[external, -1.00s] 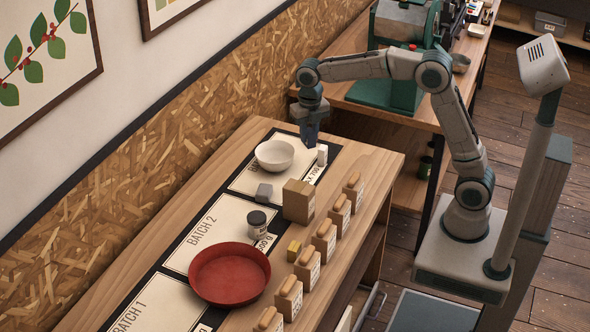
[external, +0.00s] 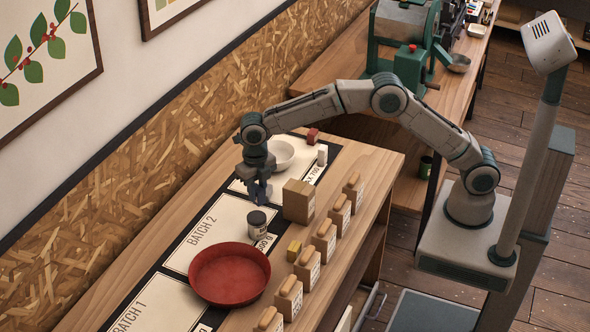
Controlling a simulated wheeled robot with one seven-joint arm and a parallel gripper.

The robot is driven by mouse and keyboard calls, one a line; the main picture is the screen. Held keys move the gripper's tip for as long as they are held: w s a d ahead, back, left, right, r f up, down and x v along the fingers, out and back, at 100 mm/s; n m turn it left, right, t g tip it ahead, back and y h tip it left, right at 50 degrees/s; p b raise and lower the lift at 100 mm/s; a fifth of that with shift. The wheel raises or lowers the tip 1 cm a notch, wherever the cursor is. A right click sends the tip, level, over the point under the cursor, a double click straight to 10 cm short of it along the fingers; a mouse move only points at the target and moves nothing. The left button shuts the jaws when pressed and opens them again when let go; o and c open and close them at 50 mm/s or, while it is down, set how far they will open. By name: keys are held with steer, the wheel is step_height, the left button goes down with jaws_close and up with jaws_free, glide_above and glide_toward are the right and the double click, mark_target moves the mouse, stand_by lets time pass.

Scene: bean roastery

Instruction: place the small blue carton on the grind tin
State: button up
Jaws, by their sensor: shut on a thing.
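My gripper (external: 259,181) points down over the table, just beyond the grind tin and a little above it. It is shut on the small blue carton (external: 260,194), which shows as a dark blue shape mostly covered by the fingers. The grind tin (external: 257,223) is a small jar with a black lid and pale label, upright at the edge of the BATCH 2 mat. The carton looks close to the lid in the picture but apart from it; the exact gap cannot be told.
A red bowl (external: 229,275) stands in front of the tin, a brown box (external: 298,201) to its right. Behind are a white bowl (external: 283,154), a small red block (external: 313,135) and a white block (external: 322,155). Several tan packs line the right edge, near a yellow block (external: 294,249).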

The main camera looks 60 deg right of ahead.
mark_target(256, 204)
steer(key=shift+w+a+f, duration=0.1)
steer(key=shift+a+f, duration=0.3)
steer(key=shift+a, duration=0.15)
steer(key=shift+f+p, duration=0.7)
steer(key=shift+f, duration=1.25)
steer(key=shift+f, duration=0.15)
steer(key=o, duration=1)
